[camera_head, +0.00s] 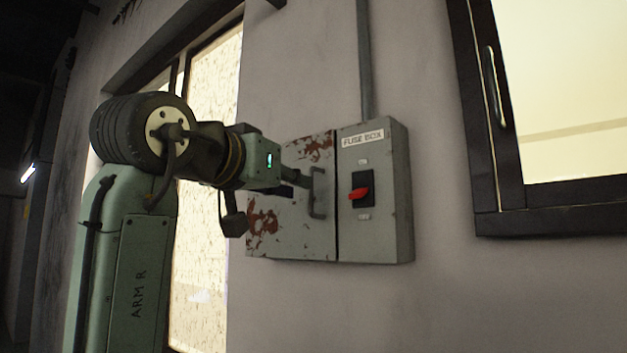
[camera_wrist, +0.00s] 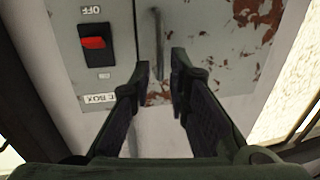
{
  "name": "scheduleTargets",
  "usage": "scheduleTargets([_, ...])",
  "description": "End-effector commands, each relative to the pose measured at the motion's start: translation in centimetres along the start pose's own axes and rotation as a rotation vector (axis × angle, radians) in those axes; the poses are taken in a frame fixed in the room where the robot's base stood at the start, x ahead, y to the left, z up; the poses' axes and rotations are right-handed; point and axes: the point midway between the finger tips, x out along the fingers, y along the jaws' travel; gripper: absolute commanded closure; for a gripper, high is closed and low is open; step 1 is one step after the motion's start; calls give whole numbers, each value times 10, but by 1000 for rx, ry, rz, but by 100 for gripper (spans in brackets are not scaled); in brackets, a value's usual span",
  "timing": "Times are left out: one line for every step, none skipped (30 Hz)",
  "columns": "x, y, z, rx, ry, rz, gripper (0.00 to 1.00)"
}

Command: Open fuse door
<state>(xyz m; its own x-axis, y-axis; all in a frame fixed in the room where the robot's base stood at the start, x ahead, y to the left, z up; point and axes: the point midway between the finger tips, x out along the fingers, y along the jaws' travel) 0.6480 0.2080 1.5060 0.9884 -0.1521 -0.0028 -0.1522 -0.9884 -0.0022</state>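The grey fuse box (camera_head: 385,235) is on the wall, with a rust-stained door (camera_head: 290,238) on its left side. The door looks shut, with a dark seam along its right edge. Its upright bar handle (camera_head: 318,195) is near that edge. My gripper (camera_head: 303,178) is in front of the door, close to the handle. In the wrist view, which is upside down, my gripper (camera_wrist: 160,68) has its two fingers apart. The handle (camera_wrist: 158,32) shows just beyond the gap between them. I cannot tell whether a finger touches it.
A red switch (camera_head: 360,193) on a black plate sits right of the handle, under the FUSE BOX label (camera_head: 363,138). A conduit (camera_head: 365,60) runs up the wall. A dark-framed window (camera_head: 490,180) is at the right, and a bright window (camera_head: 205,200) is behind my arm.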

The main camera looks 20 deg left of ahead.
Motion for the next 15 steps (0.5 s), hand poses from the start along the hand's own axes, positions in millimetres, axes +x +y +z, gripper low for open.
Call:
scheduleTargets([11,0,-3,-1,-3,0,83])
scheduleTargets([17,0,-2,-1,-2,0,83])
scheduleTargets([24,0,-3,-1,-2,0,83])
scheduleTargets([30,0,-3,-1,-2,1,83])
scheduleTargets([35,0,-3,-1,-1,1,83])
scheduleTargets([41,0,-2,-1,-1,1,83])
scheduleTargets([45,0,-2,-1,-1,1,83])
scheduleTargets([49,0,-2,-1,0,1,83])
scheduleTargets([54,-1,-2,-1,0,0,83])
scheduleTargets([56,-1,-2,-1,0,0,83])
scheduleTargets([59,-1,-2,-1,1,0,83])
scheduleTargets([62,0,-2,-1,1,0,83])
scheduleTargets([63,0,-1,0,1,-1,83])
scheduleTargets([64,0,-1,0,1,-1,83])
scheduleTargets([65,0,-1,0,1,-1,83])
